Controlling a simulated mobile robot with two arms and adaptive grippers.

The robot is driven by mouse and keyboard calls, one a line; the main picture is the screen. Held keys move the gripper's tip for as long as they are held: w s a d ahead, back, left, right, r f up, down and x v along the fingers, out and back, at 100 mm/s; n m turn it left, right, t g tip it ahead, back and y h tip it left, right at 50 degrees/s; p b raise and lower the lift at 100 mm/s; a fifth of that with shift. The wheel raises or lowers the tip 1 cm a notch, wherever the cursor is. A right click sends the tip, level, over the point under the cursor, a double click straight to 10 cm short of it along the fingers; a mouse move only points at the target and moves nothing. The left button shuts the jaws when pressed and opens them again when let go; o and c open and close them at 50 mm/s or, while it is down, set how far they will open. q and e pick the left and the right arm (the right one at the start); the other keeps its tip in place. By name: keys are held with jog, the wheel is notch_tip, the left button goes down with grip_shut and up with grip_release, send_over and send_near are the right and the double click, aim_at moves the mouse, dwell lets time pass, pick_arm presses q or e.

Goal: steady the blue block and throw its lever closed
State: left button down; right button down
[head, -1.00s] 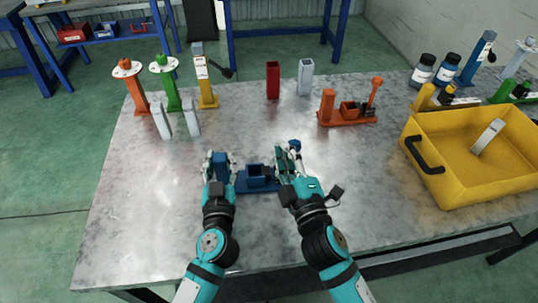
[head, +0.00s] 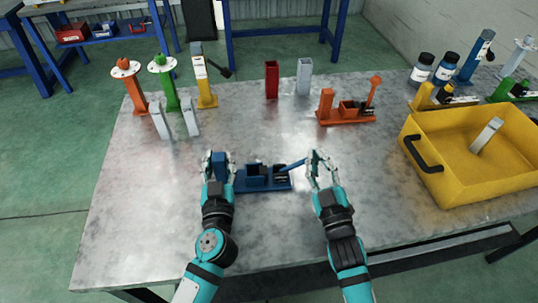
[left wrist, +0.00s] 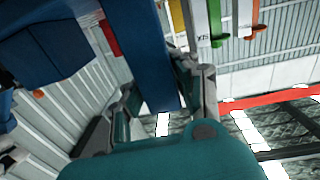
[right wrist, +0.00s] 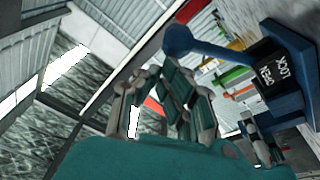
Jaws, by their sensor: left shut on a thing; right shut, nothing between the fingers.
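The blue block (head: 256,180) lies on the metal table, with a post at its left end, an open-topped box in the middle and a lever at its right end. My left gripper (head: 218,160) is shut on the post; the left wrist view shows the blue post (left wrist: 155,55) between its fingers. The lever (head: 294,165) leans low to the right. In the right wrist view the lever (right wrist: 215,50) has a round knob and a black "OPEN LOCK" label at its base. My right gripper (head: 322,162) is shut and empty, just right of the lever tip; I cannot tell whether they touch.
An orange block with a raised lever (head: 347,110) stands behind to the right. A yellow bin (head: 440,180) is at the right. Red (head: 272,80) and grey (head: 304,77) holders and several coloured posts stand at the back. The table front is clear.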

jog(key=shift+a, duration=0.1)
jog(key=s+r, duration=0.1)
jog(key=s, duration=1)
jog(key=shift+s+a, duration=0.2)
jog(key=shift+s, duration=0.1)
jog(key=shift+r, duration=0.1)
